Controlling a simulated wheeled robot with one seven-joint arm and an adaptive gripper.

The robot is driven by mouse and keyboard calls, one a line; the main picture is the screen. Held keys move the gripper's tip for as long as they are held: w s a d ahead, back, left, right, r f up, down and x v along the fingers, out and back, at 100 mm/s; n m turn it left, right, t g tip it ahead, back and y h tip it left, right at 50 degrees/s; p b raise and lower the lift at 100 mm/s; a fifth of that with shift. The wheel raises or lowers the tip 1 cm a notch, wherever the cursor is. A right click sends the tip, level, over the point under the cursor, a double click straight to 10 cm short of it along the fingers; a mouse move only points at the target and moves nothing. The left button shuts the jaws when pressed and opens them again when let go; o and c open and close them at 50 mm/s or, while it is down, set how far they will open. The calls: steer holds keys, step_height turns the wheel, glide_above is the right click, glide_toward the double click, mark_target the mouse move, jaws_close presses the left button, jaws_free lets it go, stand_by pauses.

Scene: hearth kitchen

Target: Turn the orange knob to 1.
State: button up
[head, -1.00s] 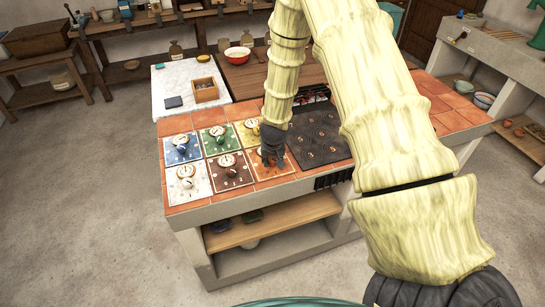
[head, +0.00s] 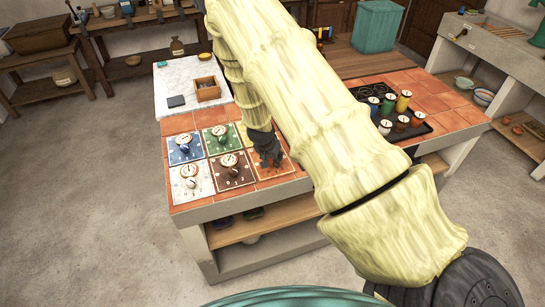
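The orange panel (head: 278,178) is at the front right of a group of dial panels on the tiled counter. My gripper (head: 269,163) points down over this panel, at its knob's place. The orange knob is hidden behind my gripper, so its setting cannot be read. The fingers are small and dark here, and I cannot tell whether they are open or shut, or touching the knob.
Beside it are the brown panel (head: 233,180), white panel (head: 190,192), blue panel (head: 183,138), green panel (head: 218,130) and a partly hidden yellow panel. A black tray with colored cups (head: 403,102) stands to the right. My arm covers the middle counter.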

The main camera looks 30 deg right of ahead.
stand_by(0.4)
steer(key=o, duration=1)
steer(key=v, duration=1.2)
steer(key=shift+f, duration=0.1)
